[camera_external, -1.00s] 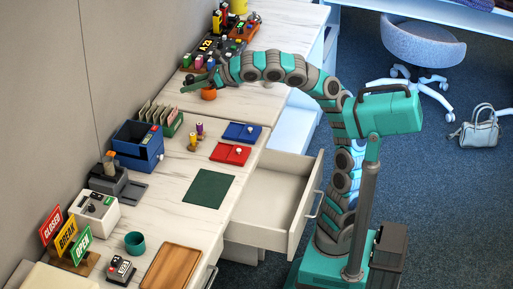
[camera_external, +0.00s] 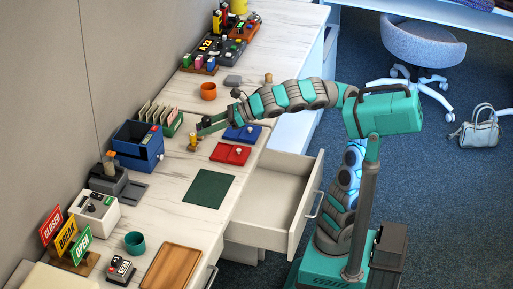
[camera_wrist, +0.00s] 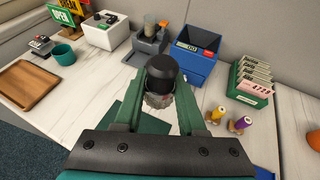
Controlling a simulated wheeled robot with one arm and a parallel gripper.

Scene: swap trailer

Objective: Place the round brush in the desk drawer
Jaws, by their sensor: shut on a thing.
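The round brush (camera_wrist: 162,75) has a black knob and grey bristles. In the wrist view it is between the two green fingers of my gripper (camera_wrist: 160,108), which is shut on it. In the external view my gripper (camera_external: 203,129) is over the desk, beside the small yellow and purple figures and left of the blue tray; the brush is hard to make out there. The desk drawer (camera_external: 272,198) is pulled open at the desk's front, below and to the right of my gripper. Its visible inside looks empty.
A dark green mat (camera_external: 208,189) lies left of the drawer. A blue bin (camera_external: 137,142), a green card holder (camera_external: 172,126) and an orange cup (camera_external: 208,91) stand farther back. Floor beyond the drawer is carpet.

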